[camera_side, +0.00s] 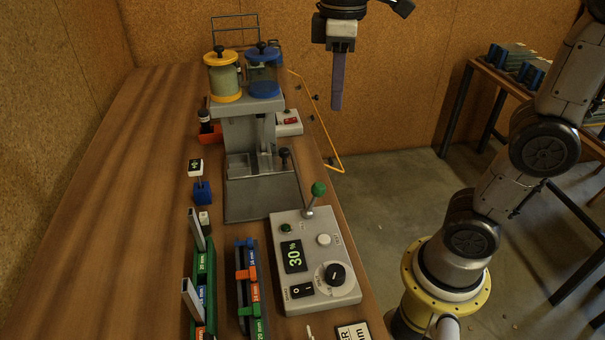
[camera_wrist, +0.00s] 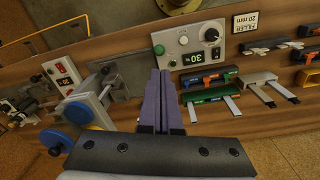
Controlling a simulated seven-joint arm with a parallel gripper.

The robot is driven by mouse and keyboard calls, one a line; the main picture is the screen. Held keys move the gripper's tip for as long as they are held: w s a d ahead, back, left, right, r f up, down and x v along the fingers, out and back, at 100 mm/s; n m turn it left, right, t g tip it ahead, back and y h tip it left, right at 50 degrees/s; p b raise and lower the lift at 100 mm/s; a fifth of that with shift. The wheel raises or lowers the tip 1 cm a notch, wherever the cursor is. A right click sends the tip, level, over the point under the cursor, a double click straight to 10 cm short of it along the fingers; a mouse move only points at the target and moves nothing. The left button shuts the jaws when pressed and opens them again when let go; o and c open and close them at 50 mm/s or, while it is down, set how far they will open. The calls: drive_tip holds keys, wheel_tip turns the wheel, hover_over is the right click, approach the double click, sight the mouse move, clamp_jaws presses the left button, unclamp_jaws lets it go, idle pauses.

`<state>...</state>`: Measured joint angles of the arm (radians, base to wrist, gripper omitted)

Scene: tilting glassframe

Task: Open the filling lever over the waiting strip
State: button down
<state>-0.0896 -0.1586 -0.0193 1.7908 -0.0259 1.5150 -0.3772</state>
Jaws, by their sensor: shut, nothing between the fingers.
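My gripper (camera_side: 336,106) has long purple fingers pressed together, empty, pointing down in the air right of the filling stand; the fingers also show in the wrist view (camera_wrist: 160,75). The grey stand (camera_side: 245,125) carries a yellow-lidded jar (camera_side: 224,80) and a blue-lidded jar (camera_side: 263,78). A black-knobbed lever (camera_side: 284,154) stands at its lower right. A green-knobbed lever (camera_side: 318,188) rises from the control box (camera_side: 315,255); its knob shows in the wrist view (camera_wrist: 159,50). I cannot tell which lever is the filling lever, or make out a strip in the stand's tray. My gripper touches neither.
The control box display reads 30 %. A small box with a red switch (camera_side: 289,121) sits behind the stand. The table's left side (camera_side: 110,200) is clear.

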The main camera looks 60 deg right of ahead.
drive_tip(key=w+a+f+n+g, duration=0.1)
drive_tip(key=w+a+f+g, duration=0.15)
drive_tip(key=w, duration=0.55)
hover_over(314, 199)
drive_tip(key=w, duration=0.2)
drive_tip(key=w+x, duration=0.3)
drive_tip(key=x, duration=1.2)
drive_tip(key=shift+a+f+n+g+h, duration=0.3)
drive_tip(key=shift+a+f+n+g, duration=0.15)
drive_tip(key=shift+f, duration=0.2)
drive_tip(key=shift+w, duration=0.15)
